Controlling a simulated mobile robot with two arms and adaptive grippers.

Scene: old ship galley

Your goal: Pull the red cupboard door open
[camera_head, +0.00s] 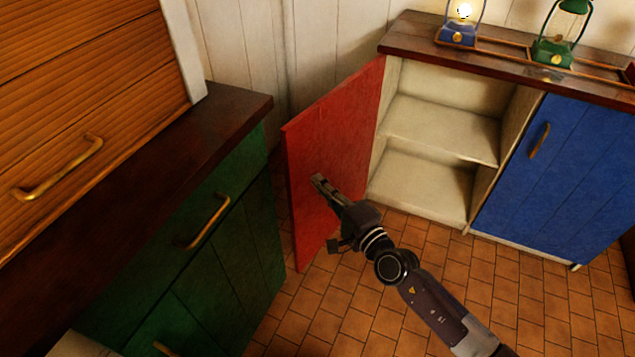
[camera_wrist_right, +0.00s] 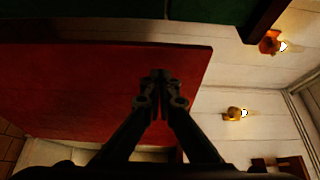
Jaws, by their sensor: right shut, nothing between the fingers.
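The red cupboard door (camera_head: 325,140) stands wide open, swung out to the left of its cupboard. The cupboard's inside (camera_head: 440,130) shows empty cream shelves. My right gripper (camera_head: 318,180) is shut and empty, in front of the door's inner face; whether it touches the door I cannot tell. In the right wrist view the shut fingers (camera_wrist_right: 157,78) lie over the red door (camera_wrist_right: 80,90), near its edge. The door's handle is not in sight. My left gripper is not in view.
A blue door (camera_head: 540,165) beside the open compartment is closed. Lanterns (camera_head: 460,25) stand in a rail on the cupboard top. A green cabinet (camera_head: 215,240) with brass handles stands close to the red door's left side. Tiled floor (camera_head: 400,240) is open in front.

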